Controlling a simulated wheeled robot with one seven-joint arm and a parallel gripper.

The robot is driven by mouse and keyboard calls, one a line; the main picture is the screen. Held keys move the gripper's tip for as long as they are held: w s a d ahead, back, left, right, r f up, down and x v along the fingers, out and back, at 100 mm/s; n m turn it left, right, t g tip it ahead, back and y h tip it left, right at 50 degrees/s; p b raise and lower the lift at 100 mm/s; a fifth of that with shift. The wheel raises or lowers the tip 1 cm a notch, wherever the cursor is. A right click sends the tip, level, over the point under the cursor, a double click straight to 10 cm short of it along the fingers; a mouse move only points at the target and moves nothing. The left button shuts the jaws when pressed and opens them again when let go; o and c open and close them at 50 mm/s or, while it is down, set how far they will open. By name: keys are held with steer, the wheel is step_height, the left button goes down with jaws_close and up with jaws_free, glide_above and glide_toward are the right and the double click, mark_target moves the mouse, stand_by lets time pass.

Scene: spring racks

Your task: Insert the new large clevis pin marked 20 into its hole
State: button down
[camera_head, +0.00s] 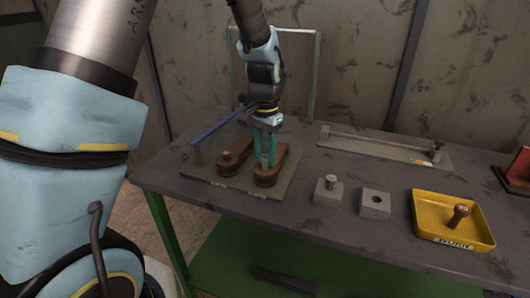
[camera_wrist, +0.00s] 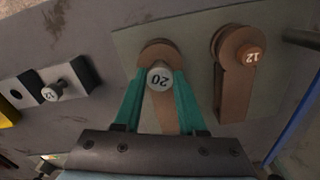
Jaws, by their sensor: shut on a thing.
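The new large pin (camera_wrist: 158,78) has a light grey head marked 20. My gripper (camera_head: 266,155) is shut on it, with a green finger on each side of the head. The pin is over the rounded end of a brown clevis link (camera_head: 274,174), which also shows in the wrist view (camera_wrist: 155,51). The hole under the pin is hidden, and I cannot tell how deep the pin sits. A rust-brown pin marked 20 (camera_head: 460,213) stands in the yellow tray (camera_head: 426,222).
A second brown link (camera_head: 231,163) beside it holds a rusty pin marked 12 (camera_wrist: 250,56). A blue bar (camera_head: 216,130) runs behind the links. A grey block (camera_head: 320,195) holds a grey pin marked 12 (camera_wrist: 50,94); another block (camera_head: 375,210) has an empty hole.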

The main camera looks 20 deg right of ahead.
mark_target(265, 157)
steer(key=shift+f+b, duration=0.4)
steer(key=shift+f, duration=0.25)
steer(key=shift+c, duration=2)
jaws_free()
step_height(265, 157, up, 11)
steer(key=b, duration=0.2)
steer(key=shift+f, duration=0.1)
steer(key=s+a+f+n, duration=0.1)
steer(key=a+f+n, duration=0.1)
steer(key=a, duration=0.8)
steer(key=s+a+f+n+t, duration=0.1)
steer(key=a+n, duration=0.4)
steer(key=a, duration=0.5)
steer(key=s+a+f+n, duration=0.2)
steer(key=a+f+n, duration=0.1)
steer(key=a, duration=0.7)
steer(key=shift+f+n+t, duration=0.3)
steer(key=shift+n, duration=0.1)
